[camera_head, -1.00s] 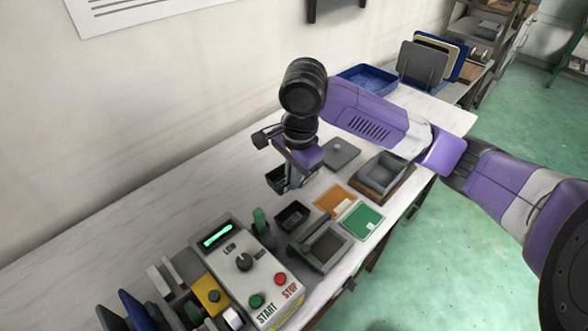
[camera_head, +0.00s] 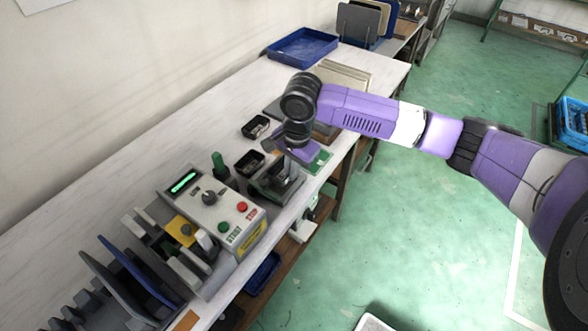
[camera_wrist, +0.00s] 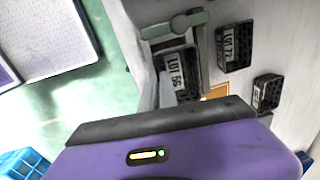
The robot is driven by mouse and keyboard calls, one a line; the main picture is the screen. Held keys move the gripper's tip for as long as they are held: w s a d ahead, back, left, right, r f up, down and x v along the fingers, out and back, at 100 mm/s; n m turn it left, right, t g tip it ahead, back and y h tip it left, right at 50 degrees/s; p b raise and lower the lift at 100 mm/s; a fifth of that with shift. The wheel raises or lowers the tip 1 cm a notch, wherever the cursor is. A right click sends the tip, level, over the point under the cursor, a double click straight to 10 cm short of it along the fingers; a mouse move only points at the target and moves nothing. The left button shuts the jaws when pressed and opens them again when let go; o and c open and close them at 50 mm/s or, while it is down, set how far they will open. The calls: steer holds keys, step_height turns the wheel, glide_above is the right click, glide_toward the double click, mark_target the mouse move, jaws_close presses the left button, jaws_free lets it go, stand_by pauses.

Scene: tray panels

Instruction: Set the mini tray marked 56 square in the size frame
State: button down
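The mini tray marked 56 (camera_wrist: 178,77) is a small black tray with a white label reading LOT 56. In the wrist view it is at my pale fingertips (camera_wrist: 166,92), over or within the grey size frame (camera_wrist: 152,32); its exact height is hard to tell. In the head view my gripper (camera_head: 288,170) points down at the size frame (camera_head: 262,192), and the arm hides part of it. My gripper looks shut on the tray, though only part of the fingers shows.
Two other black mini trays, one (camera_head: 250,162) marked 72 in the wrist view (camera_wrist: 235,46) and one farther back (camera_head: 256,127), stand beside the frame. A control box (camera_head: 215,215) is at left. A blue tray (camera_head: 302,47) lies at the far end.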

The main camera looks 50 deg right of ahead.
mark_target(292, 186)
steer(key=shift+w+n, duration=0.25)
steer(key=shift+n, duration=0.05)
steer(key=shift+f, duration=0.15)
steer(key=shift+f+b, duration=0.9)
steer(key=shift+b, duration=0.35)
steer(key=shift+f, duration=0.9)
steer(key=shift+s+f+p, duration=0.2)
steer(key=shift+f+p, duration=0.05)
steer(key=shift+p, duration=0.45)
stand_by(0.4)
